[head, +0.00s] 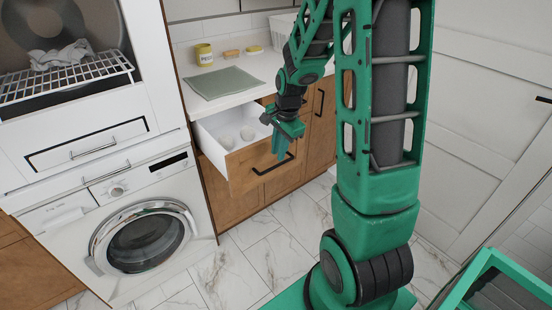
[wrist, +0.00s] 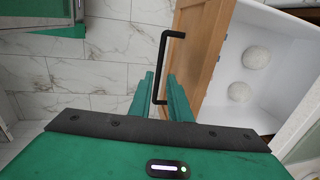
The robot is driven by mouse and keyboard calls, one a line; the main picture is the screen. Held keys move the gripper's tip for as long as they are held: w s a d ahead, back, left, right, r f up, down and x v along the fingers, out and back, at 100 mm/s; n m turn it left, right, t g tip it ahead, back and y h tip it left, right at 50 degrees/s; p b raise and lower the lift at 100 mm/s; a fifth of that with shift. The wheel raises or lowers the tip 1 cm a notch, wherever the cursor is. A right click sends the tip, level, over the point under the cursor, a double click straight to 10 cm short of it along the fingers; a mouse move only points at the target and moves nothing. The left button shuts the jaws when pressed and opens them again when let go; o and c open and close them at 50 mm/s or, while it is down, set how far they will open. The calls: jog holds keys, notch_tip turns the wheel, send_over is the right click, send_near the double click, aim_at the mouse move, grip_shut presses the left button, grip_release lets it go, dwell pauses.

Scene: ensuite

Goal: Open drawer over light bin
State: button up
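The drawer (head: 231,132) under the counter is pulled out. It has a white inside, a wooden front (wrist: 199,45) and a black bar handle (head: 272,165). Two pale round things (head: 236,137) lie in it. My gripper (head: 283,152) is at the drawer front, beside the handle. In the wrist view my gripper (wrist: 160,82) has its two fingers apart, one on each side of the handle (wrist: 163,65), with a narrow gap showing. I cannot tell whether a finger touches the handle. No light bin shows; what is behind the panel below the drawer is hidden.
A washing machine (head: 139,241) stands left of the drawer. The counter (head: 205,68) holds a grey-green mat (head: 224,83), a yellow jar (head: 204,54) and a white basket (head: 281,28). Another wooden cabinet front (head: 321,125) stands to the right. The marble floor (head: 235,270) in front is clear.

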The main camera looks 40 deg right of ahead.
jog(key=r, duration=0.3)
jog(key=s+r, duration=0.1)
jog(key=r, duration=0.1)
jog(key=shift+r, duration=0.2)
dwell(0.3)
jog(key=s+a+r+n, duration=0.1)
jog(key=s+r+n, duration=0.1)
jog(key=s, duration=0.6)
jog(key=s+a+r+n+g, duration=0.1)
jog(key=s+r+n, duration=0.1)
jog(key=s+n, duration=0.3)
jog(key=s+a+r+n+g, duration=0.1)
jog(key=s+n, duration=0.3)
jog(key=s, duration=0.9)
jog(key=shift+r, duration=0.6)
jog(key=shift+a, duration=0.1)
